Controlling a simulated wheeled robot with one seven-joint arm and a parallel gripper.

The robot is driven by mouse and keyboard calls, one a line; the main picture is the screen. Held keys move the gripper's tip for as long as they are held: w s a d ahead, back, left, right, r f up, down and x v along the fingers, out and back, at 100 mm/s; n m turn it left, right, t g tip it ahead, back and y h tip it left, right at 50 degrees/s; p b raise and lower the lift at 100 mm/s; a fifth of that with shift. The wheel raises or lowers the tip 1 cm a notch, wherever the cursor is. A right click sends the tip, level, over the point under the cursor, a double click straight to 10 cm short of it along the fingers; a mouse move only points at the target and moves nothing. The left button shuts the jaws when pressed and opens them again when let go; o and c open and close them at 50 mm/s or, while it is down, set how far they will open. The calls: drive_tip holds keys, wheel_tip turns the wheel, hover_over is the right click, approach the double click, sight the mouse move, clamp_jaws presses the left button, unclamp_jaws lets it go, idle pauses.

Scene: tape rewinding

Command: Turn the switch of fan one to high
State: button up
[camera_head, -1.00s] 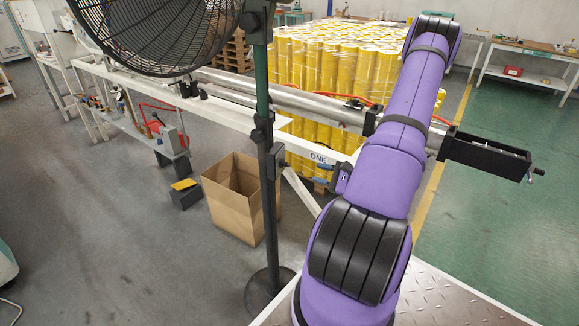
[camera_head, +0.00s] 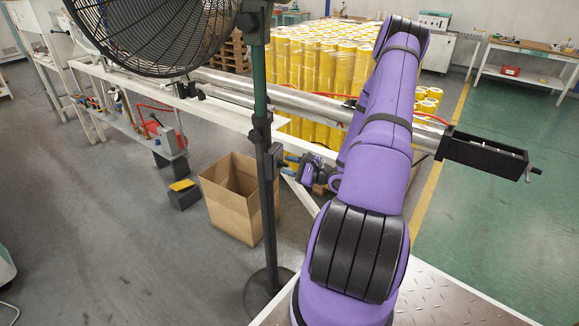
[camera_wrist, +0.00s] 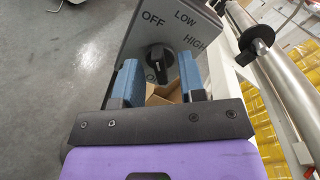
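A grey switch plate (camera_wrist: 180,32) in the wrist view carries the words OFF, LOW and HIGH. A black rotary knob (camera_wrist: 158,60) sits on it; I cannot tell which label it points at. My gripper (camera_wrist: 157,68) is open, its two blue fingers to the left and right of the knob in that view. Whether they touch it is unclear. In the head view the switch box (camera_head: 274,161) is on the pole of the black fan (camera_head: 155,30), and my gripper (camera_head: 291,161) is just right of it.
A long silver shaft (camera_head: 290,98) on a white frame (camera_head: 225,115) runs behind the pole. An open cardboard box (camera_head: 228,205) stands on the floor left of the pole. Yellow rolls (camera_head: 310,60) are stacked behind. A black holder (camera_head: 485,155) juts out at right.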

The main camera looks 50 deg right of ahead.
clamp_jaws()
